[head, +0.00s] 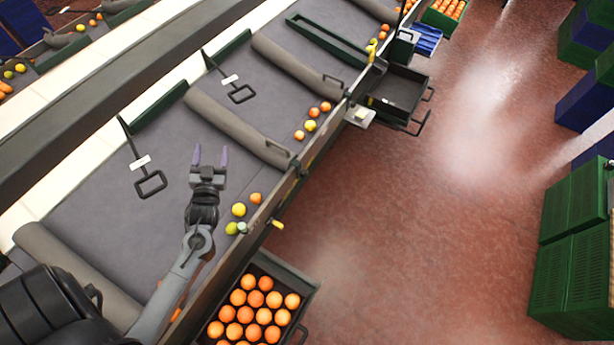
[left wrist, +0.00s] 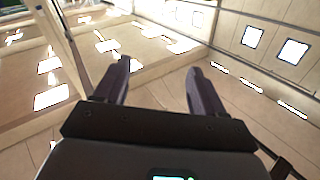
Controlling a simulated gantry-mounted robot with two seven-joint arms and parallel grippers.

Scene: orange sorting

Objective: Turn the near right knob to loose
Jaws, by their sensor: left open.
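A small yellow knob-like piece (head: 278,225) sticks out from the outer rail of the near sorting lane, right of my left arm. A similar yellow piece (head: 370,101) is farther along the rail. I cannot tell from the picture how either is set. My left gripper (head: 210,156) is above the grey lane bed, up and left of the near yellow piece and apart from it. Its two purple fingers are spread with nothing between them. The left wrist view also shows the open fingers (left wrist: 158,85), with only pale walls and bright panels beyond. My right gripper is out of view.
Loose oranges and yellow-green fruit (head: 239,209) lie by the rail. A dark crate of oranges (head: 306,283) stands below it. A black loop handle (head: 151,186) with a white label is left of my gripper. Green crates (head: 571,250) stand at right; the red floor between is clear.

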